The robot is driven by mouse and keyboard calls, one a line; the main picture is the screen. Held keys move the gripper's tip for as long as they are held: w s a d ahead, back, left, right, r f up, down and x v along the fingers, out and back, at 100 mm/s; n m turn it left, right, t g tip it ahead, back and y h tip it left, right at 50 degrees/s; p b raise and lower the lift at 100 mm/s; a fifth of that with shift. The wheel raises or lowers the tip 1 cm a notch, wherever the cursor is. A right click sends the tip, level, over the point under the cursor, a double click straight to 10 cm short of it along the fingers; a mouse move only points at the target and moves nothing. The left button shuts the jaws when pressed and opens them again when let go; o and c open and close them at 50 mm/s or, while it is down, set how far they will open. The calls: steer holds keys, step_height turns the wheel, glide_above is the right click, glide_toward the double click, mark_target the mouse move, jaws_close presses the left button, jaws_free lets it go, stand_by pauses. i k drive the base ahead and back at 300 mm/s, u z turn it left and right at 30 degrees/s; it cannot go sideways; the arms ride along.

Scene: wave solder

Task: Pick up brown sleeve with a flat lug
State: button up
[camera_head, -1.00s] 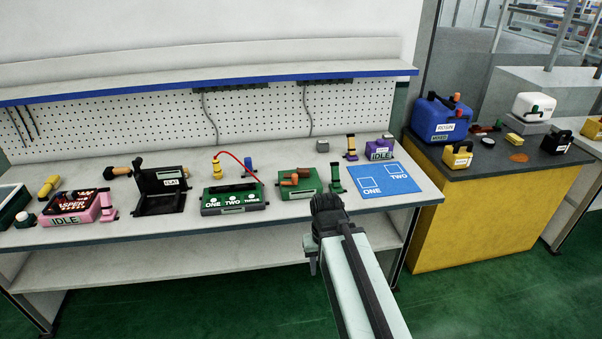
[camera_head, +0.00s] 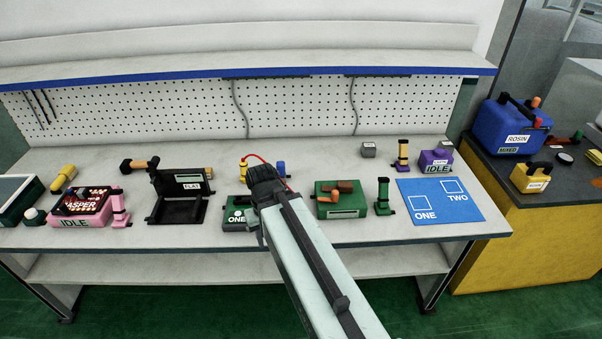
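Small brown and orange-brown pieces (camera_head: 344,187) lie on a green block (camera_head: 326,206) right of the middle of the bench. The pieces are too small for me to tell which is a sleeve or has a flat lug.
A green upright stand (camera_head: 382,196) and a blue mat (camera_head: 438,209) are to the right. A blue-edged shelf (camera_head: 300,72) runs above the bench.

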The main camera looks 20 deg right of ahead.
mark_target(346, 187)
steer(key=u, duration=0.45)
steer(key=i, duration=0.7)
steer(key=u, duration=0.45)
steer(key=k, duration=0.85)
steer(key=u, duration=0.2)
steer(key=i, duration=0.85)
steer(key=z, duration=0.1)
